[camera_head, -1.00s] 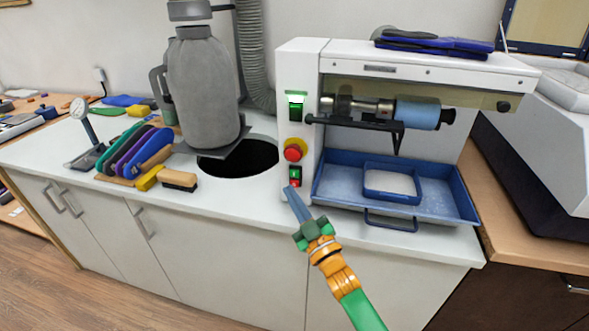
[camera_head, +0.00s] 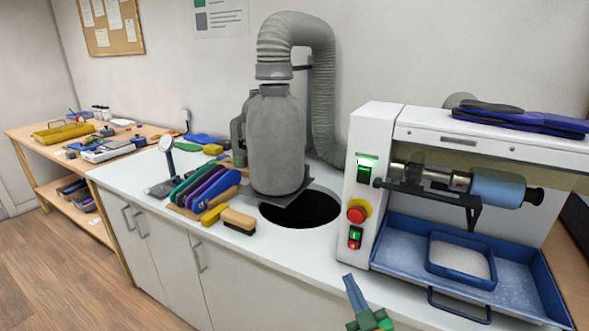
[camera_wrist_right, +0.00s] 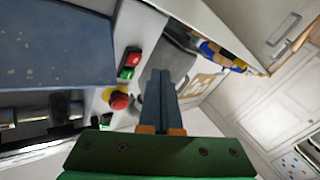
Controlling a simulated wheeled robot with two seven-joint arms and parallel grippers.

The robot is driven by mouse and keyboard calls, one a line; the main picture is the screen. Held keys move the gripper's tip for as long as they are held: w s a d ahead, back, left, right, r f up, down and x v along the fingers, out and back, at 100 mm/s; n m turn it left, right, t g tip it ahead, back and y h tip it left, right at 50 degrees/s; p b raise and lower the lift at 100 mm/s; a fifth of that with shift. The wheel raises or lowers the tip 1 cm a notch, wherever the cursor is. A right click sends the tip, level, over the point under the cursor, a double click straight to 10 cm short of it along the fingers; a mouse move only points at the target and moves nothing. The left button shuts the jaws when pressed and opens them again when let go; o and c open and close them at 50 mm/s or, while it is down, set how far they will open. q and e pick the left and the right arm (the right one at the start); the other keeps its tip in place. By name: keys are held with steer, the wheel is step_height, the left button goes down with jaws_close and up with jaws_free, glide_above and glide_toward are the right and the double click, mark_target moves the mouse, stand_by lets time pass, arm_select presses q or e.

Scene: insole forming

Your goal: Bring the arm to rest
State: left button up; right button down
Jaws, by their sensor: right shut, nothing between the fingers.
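My right gripper (camera_head: 350,287) shows at the bottom of the head view, in front of the counter's front edge and below the machine's buttons. Its blue-grey fingers are closed together and hold nothing. In the right wrist view the closed fingers (camera_wrist_right: 160,98) point away from the camera, with the red and green buttons to their left. Only the front end of the right arm shows in the head view. My left gripper is not in view.
The white grinding machine (camera_head: 378,150) has a red stop button (camera_head: 357,212) and a blue tray (camera_head: 395,245). A grey dust bag (camera_head: 276,140) stands by a dark round hole (camera_head: 315,210). Brushes (camera_head: 238,220) and colourful insoles (camera_head: 205,188) lie left. A wooden side table (camera_head: 35,140) stands beyond.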

steer(key=s+f+m+g+h, duration=0.1)
steer(key=s+f+m+g, duration=0.2)
steer(key=s+f+g, duration=0.85)
steer(key=s+g, duration=0.1)
steer(key=s, duration=0.6)
steer(key=s+f+g, duration=0.2)
steer(key=s, duration=0.7)
steer(key=s+f+g, duration=0.2)
steer(key=s+f, duration=0.1)
steer(key=f, duration=1.5)
steer(key=s+d+f, duration=0.2)
steer(key=s+f, duration=0.7)
steer(key=s, duration=0.2)
steer(key=shift+s+g+h, duration=0.2)
steer(key=shift+g+h, duration=0.1)
steer(key=shift+g, duration=0.15)
